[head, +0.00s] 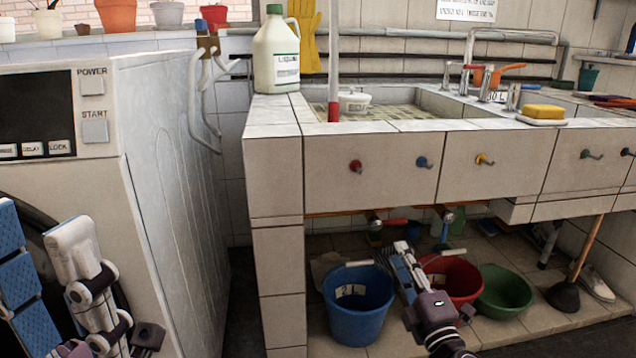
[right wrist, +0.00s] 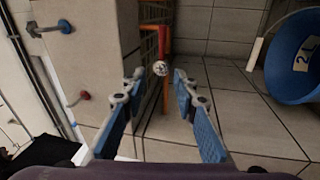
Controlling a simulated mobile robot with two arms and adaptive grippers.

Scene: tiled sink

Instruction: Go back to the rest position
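My right gripper (head: 404,262) is low in front of the sink's under-space in the head view, between the blue bucket and the red bucket. In the right wrist view its two blue-padded fingers (right wrist: 156,88) stand apart with nothing between their pads. My left gripper (head: 42,225) is at the lower left in front of the washing machine. Its blue-padded finger and its white finger stand apart, and nothing shows held. Its lower part is cut off by the picture edge.
The blue bucket (head: 358,308), red bucket (head: 462,290) and green basin (head: 503,292) stand under the tiled sink (head: 275,180). A plunger (head: 564,296) leans at the right. The washing machine (head: 170,180) is at the left. A white jug (head: 277,55) stands on the counter.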

